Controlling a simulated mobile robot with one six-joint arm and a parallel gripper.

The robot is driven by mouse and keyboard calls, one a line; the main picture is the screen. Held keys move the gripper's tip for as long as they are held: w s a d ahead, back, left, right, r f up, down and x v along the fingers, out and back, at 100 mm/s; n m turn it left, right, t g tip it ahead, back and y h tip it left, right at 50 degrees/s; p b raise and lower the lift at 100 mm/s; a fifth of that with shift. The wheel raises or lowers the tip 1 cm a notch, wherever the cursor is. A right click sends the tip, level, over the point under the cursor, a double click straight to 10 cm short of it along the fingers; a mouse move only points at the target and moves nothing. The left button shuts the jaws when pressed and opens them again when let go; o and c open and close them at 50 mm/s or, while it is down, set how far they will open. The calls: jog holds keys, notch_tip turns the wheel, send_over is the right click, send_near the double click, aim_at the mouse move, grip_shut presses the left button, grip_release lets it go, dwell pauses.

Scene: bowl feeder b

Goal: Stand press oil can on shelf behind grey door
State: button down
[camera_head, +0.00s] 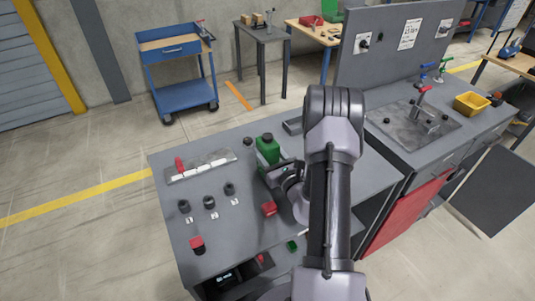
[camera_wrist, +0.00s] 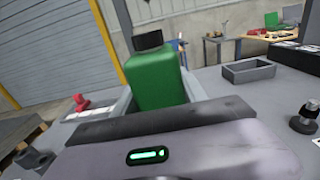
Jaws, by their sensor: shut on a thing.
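A green oil can with a black cap (camera_head: 267,148) is at my gripper (camera_head: 274,167), over the left part of the grey workbench. My gripper is shut on it. In the wrist view the can (camera_wrist: 160,78) stands upright just beyond the gripper body, and its lower part is hidden. I cannot tell whether its base touches the bench top. A dark grey door panel (camera_head: 493,188) stands swung out at the right, beside a red door (camera_head: 402,215) on the bench front. The shelf behind the grey door is not clearly visible.
A yellow bin (camera_head: 471,103) sits at the far right. A blue cart (camera_head: 178,70) stands behind.

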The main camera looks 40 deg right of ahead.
aim_at(268, 143)
notch_tip(268, 143, up, 4)
jog(key=shift+f+p, duration=0.1)
jog(key=shift+p, duration=0.6)
jog(key=s+d, duration=0.2)
jog(key=s, duration=1.4)
jog(key=shift+d+r, duration=0.2)
jog(key=shift+r, duration=0.2)
